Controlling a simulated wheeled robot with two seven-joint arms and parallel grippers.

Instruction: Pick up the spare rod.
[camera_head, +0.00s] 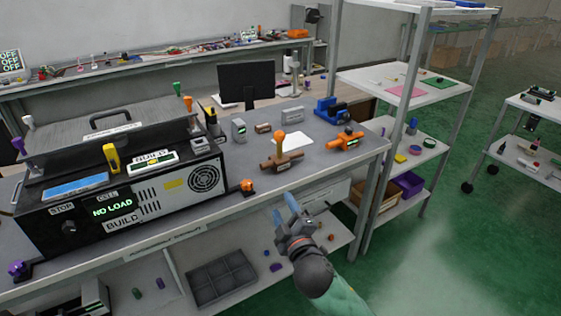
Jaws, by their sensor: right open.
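My right gripper (285,209) has blue fingertips spread apart with nothing between them. It is in front of the workbench's front edge, with the lower shelf behind and below it. No thing is clearly recognisable as the spare rod. A brown fixture with an orange-topped upright handle (281,148) stands on the bench beyond the gripper. An orange fixture (346,141) sits to its right, and a small orange-knobbed piece (247,187) is at the bench's front edge. Small green (137,293) and purple (160,284) cylinders lie on the lower shelf. My left gripper does not show.
A large black machine (120,205) with a "NO LOAD" display fills the bench's left. A grey divided tray (221,279) is on the lower shelf. The green floor (470,240) at right is clear.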

